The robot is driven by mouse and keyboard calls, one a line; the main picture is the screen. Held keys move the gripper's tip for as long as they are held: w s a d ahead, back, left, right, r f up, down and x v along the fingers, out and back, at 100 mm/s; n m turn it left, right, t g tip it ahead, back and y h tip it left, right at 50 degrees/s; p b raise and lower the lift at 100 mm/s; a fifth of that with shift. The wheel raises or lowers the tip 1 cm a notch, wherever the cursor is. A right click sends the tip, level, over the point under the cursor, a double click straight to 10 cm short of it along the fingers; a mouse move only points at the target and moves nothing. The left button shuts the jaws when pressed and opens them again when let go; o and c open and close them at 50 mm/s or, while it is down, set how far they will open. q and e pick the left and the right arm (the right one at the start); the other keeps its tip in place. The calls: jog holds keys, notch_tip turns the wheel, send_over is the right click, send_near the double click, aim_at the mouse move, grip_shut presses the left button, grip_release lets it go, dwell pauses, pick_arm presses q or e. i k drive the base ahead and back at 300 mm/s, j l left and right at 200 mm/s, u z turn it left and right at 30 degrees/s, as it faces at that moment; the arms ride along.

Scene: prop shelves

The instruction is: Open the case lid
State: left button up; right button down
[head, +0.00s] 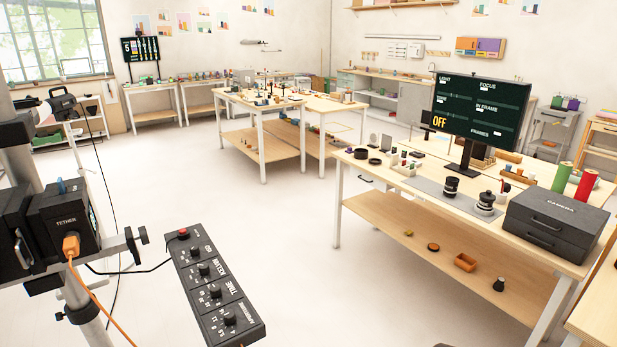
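A dark grey case marked CAMERA (557,222) sits at the right front end of the wooden workbench on the right. Its lid is shut and its handle is on the front face. Neither of my grippers shows in the head view. A small dark shape at the bottom edge cannot be made out.
The workbench (425,198) also bears a monitor reading OFF (480,105), black lenses (485,204), and green and red rolls (585,185). A control panel (213,285) and a tether box on a stand (68,222) are at the left front. The floor between is clear.

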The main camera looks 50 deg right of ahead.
aim_at(580, 224)
jog(key=z, duration=3.05)
jog(key=i+j+u, duration=0.1)
jog(key=i, duration=0.45)
jog(key=j, duration=0.1)
